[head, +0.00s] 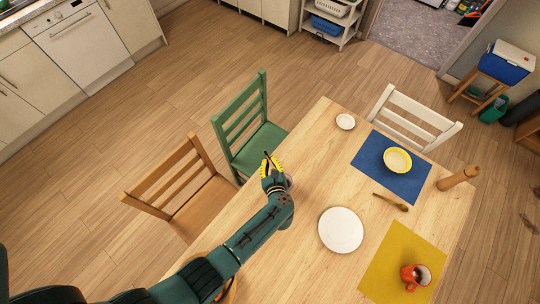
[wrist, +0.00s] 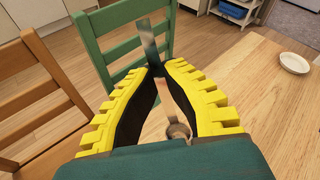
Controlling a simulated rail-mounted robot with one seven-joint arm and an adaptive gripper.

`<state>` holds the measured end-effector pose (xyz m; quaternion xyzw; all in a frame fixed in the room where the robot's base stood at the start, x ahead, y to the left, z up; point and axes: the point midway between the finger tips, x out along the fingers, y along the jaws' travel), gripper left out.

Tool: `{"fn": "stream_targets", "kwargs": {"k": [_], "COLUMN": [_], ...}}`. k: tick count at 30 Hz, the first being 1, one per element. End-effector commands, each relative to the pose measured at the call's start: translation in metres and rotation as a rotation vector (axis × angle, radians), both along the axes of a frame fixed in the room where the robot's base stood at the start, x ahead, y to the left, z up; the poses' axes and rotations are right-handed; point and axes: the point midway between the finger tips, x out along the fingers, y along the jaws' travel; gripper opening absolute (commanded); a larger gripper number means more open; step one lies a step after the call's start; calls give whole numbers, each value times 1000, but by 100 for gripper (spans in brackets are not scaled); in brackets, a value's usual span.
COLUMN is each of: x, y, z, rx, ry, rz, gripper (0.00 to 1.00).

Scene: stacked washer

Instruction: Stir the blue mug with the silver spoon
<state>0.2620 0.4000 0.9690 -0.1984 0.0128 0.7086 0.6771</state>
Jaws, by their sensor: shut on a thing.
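My gripper (head: 270,163) is over the table's left edge by the green chair in the head view. In the wrist view its yellow fingers (wrist: 157,72) are shut at the tips on the silver spoon (wrist: 149,42). One end of the spoon sticks out beyond the fingertips. The other, rounded end lies between the fingers, near the palm. I see no blue mug in either view. The only mug in sight is an orange-red one (head: 410,280) on the yellow mat. My arm hides part of the table.
The wooden table (head: 305,180) holds a white plate (head: 341,230), a small white dish (head: 345,121), a yellow bowl (head: 397,160) on a blue mat (head: 370,160), a wooden spoon (head: 391,202) and a wooden mill (head: 458,178). A green chair (head: 255,140) and a brown chair (head: 180,190) stand left.

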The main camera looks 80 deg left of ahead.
Motion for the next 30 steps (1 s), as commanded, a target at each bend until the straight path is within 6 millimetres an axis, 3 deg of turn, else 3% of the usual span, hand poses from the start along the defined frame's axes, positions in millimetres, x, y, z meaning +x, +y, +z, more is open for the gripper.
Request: {"fn": "stream_targets", "kwargs": {"k": [8,22,30], "x": [0,0,0], "y": [0,0,0], "z": [1,48,51], "rx": [0,0,0], "ry": [0,-1,-1], "rz": [0,0,0], "gripper": [0,0,0]}}
